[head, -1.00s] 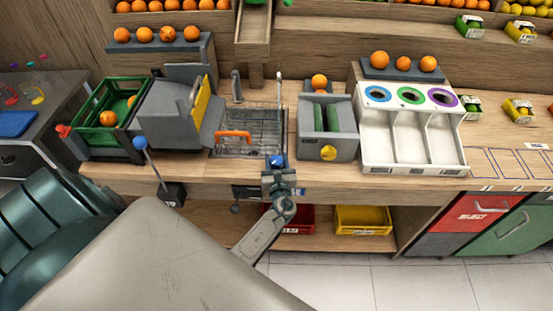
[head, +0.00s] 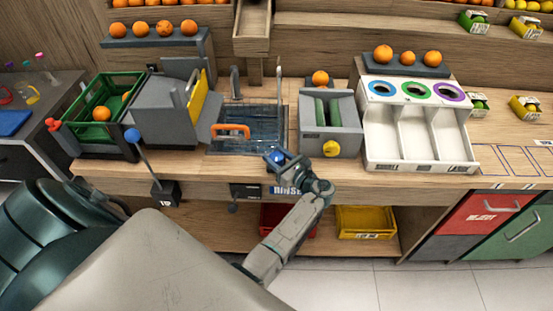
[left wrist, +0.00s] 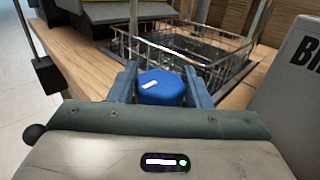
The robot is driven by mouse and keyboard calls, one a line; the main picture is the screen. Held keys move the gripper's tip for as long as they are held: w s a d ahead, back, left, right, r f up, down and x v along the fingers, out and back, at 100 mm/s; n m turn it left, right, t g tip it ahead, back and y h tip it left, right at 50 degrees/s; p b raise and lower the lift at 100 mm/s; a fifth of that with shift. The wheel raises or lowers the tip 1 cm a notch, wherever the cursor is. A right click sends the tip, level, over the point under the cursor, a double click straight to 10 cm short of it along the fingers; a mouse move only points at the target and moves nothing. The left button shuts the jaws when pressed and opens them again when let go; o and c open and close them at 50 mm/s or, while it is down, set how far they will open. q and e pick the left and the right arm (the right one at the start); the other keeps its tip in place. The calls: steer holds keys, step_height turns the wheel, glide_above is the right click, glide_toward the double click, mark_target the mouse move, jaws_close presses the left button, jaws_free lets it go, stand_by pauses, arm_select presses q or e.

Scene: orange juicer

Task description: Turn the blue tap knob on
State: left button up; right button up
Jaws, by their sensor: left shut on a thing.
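The blue tap knob (head: 279,156) is at the front edge of the counter, just in front of the sink (head: 255,122). My left gripper (head: 277,157) is shut on it, and its fingers cover much of the knob in the head view. In the left wrist view the knob (left wrist: 161,88) sits between the two fingers (left wrist: 161,82), with a short white mark on its top. A RINSE label (head: 287,190) shows on the counter front below it. My right gripper is not in view.
A wire basket with an orange handle (head: 231,131) sits in the sink. A grey machine with a yellow knob (head: 331,148) stands close on the right. A blue-tipped lever (head: 132,135) rises at the left. A yellow bin (head: 365,221) is on the shelf below.

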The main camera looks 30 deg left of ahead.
arm_select(q)
steer(key=shift+r, duration=0.1)
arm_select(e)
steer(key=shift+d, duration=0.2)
arm_select(q)
steer(key=o, duration=1)
